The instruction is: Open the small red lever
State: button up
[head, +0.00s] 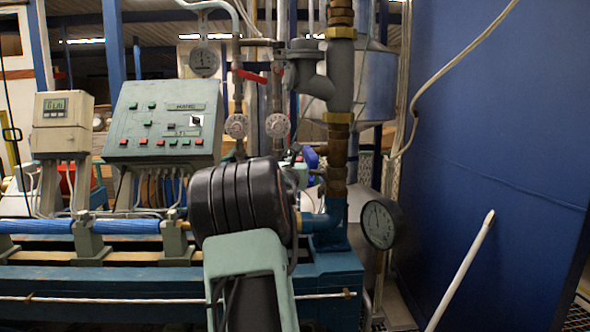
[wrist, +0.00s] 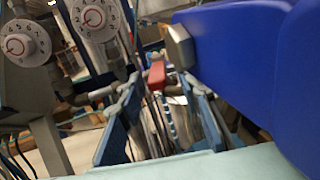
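A small red lever-like piece (wrist: 156,75) shows in the wrist view, just beyond and between my fingertips. I cannot tell whether they touch it. My gripper (wrist: 160,84) is open, its two blue-grey fingers spread apart with nothing clearly held between them. In the head view my dark wrist and pale green arm link hide the gripper and most of the spot in front of it. Another red lever (head: 250,76) sits higher, on the pipework above the two round dials, and stands clear of my arm.
Two white dials show in the wrist view, a left one (wrist: 22,44) and a right one (wrist: 95,18). A smooth blue body (wrist: 245,55) is close at the right. A pressure gauge (head: 380,223) and blue wall (head: 490,150) stand right of my arm; a control panel (head: 165,122) stands left.

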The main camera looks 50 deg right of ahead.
jog(key=v, duration=1.1)
